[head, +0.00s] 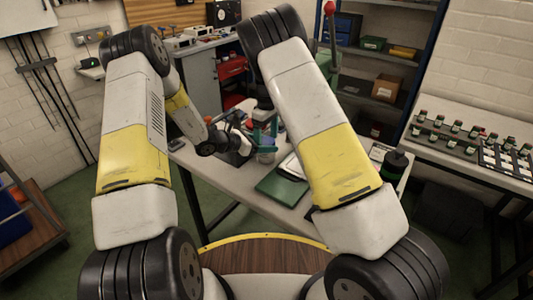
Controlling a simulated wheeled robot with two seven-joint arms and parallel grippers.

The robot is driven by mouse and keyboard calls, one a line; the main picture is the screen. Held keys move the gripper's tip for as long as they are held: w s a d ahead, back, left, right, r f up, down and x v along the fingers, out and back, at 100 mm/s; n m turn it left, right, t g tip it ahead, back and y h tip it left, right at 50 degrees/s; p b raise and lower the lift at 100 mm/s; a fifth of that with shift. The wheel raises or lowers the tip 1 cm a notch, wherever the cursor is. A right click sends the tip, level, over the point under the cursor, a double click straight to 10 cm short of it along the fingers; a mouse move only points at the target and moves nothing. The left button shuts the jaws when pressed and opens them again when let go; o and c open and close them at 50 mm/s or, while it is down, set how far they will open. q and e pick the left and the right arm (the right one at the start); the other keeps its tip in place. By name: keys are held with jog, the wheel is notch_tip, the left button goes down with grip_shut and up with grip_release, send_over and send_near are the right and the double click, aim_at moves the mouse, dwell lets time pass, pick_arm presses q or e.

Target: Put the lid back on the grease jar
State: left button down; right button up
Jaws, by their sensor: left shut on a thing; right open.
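My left gripper (248,141) is shut at the middle of the grey workbench (225,179). What it holds is too small and crowded to make out. A small bluish-grey container (266,155), possibly the grease jar, stands right beside its fingers, with teal parts (263,139) just above. I cannot tell whether the gripper touches the container. I cannot pick out the lid. My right gripper (264,103) is open and mostly hidden behind my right arm, beyond the container.
A green book or mat (281,188) lies at the bench's front edge. A second table (470,155) with rows of small jars is at the right. Shelves (375,98) and a red-drawered cabinet (231,69) stand behind.

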jog(key=c, duration=1.6)
jog(key=shift+o, duration=0.2)
jog(key=m, duration=0.4)
jog(key=shift+m, duration=0.3)
jog(key=m, duration=0.5)
jog(key=o, duration=1.5)
jog(key=shift+o, duration=0.2)
